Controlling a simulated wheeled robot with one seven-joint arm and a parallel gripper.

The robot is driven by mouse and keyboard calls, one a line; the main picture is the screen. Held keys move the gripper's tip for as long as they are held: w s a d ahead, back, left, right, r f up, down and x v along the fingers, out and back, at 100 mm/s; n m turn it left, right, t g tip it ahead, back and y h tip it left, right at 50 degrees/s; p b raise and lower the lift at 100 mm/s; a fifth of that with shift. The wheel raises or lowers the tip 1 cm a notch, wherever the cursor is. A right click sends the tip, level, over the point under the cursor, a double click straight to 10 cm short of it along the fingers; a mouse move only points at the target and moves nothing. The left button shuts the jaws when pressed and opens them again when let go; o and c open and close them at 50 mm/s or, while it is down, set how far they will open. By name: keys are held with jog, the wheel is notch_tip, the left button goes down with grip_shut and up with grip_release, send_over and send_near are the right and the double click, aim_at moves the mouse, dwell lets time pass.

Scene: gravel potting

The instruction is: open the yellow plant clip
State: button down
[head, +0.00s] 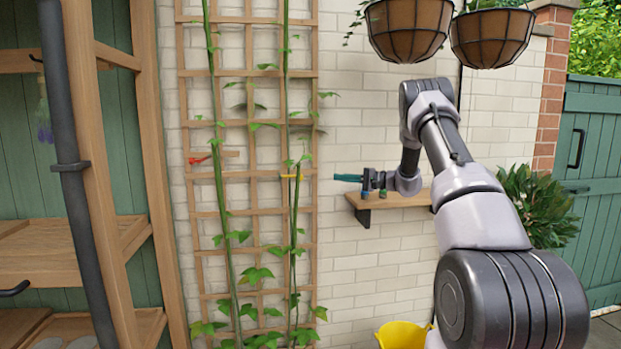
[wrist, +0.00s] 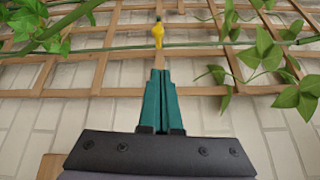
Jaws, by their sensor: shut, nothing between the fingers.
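The yellow plant clip (head: 291,176) sits on the right-hand green stem in front of the wooden trellis (head: 249,19). It is small, and I cannot tell whether it is open or closed. In the wrist view the yellow clip (wrist: 158,34) is straight beyond my fingertips, at the stem. My gripper (head: 336,177) has teal fingers, shut together and empty. It points left toward the clip from the trellis's right side, with a clear gap between. In the wrist view my gripper's fingertips (wrist: 160,72) are below the clip and do not touch it.
A small wooden shelf (head: 400,200) with small items is on the wall behind my gripper. Two hanging baskets (head: 408,28) (head: 492,38) are above my arm. A yellow container (head: 402,336) is below. Leaves flank the clip.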

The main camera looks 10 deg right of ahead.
jog(key=shift+w+d+f+t, duration=0.15)
jog(key=shift+w+d+f, duration=0.25)
jog(key=shift+w, duration=0.1)
jog(key=shift+w+d+f+t, duration=0.15)
jog(key=shift+w+d+f, duration=0.1)
jog(key=shift+w+f, duration=0.2)
jog(key=shift+w+a, duration=0.1)
jog(key=shift+a, duration=0.05)
jog(key=w+a, duration=0.2)
jog(key=a, duration=0.9)
jog(key=shift+w+r, duration=0.2)
jog(key=shift+r, duration=0.2)
jog(key=shift+a, duration=0.1)
